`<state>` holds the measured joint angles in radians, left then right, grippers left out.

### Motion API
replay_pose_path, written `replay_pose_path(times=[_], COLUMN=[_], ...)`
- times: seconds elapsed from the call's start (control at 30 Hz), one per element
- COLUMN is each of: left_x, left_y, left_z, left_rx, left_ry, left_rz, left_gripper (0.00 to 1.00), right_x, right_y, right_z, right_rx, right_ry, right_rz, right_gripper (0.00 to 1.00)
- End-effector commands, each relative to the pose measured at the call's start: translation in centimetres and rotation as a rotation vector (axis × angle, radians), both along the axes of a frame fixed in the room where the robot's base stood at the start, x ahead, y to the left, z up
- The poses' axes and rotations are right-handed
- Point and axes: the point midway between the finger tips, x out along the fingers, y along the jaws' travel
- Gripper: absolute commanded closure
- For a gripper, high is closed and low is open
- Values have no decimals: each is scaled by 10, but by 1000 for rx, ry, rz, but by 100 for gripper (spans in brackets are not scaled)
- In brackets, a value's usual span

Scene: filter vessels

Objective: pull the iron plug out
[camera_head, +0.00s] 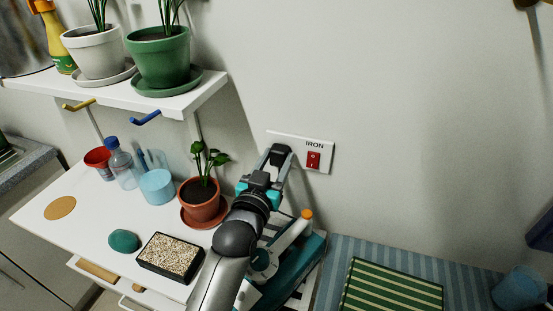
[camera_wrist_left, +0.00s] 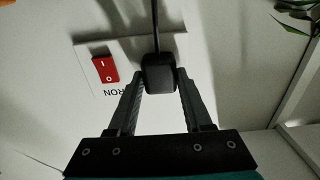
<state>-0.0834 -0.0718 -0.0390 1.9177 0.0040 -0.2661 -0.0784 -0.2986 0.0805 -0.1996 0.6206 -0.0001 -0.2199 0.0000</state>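The iron plug (camera_wrist_left: 159,74) is a small black block with a dark cord, at the wall plate (camera_wrist_left: 108,66) marked IRON. The plate also shows in the head view (camera_head: 325,146), with a red switch (camera_head: 313,160) on it. My left gripper (camera_head: 277,157) reaches the plate's left part. The plug's prongs and the socket are hidden. A teal and white iron (camera_head: 290,262) with an orange knob stands below, partly behind my left arm. My right gripper is out of view.
A potted plant (camera_head: 202,194) stands close to the left of my arm. A shelf (camera_head: 180,99) with pots overhangs the white table (camera_head: 85,228) at left. A blue striped cloth (camera_head: 338,252) lies at right. The wall right of the plate is bare.

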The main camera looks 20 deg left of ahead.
Motion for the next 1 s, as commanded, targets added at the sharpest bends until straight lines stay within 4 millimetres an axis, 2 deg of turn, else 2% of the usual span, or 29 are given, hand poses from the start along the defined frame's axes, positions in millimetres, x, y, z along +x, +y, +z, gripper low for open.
replay_pose_path(times=[0.07,0.4,1.0], left_x=[0,0,0], left_y=[0,0,0], left_z=[0,0,0], left_rx=[0,0,1], left_ry=[0,0,0], left_rz=[0,0,0], left_gripper=[60,99,100], right_x=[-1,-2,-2], right_y=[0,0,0], right_z=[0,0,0], right_rx=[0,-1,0], right_ry=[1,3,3], right_rz=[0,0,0], right_gripper=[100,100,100])
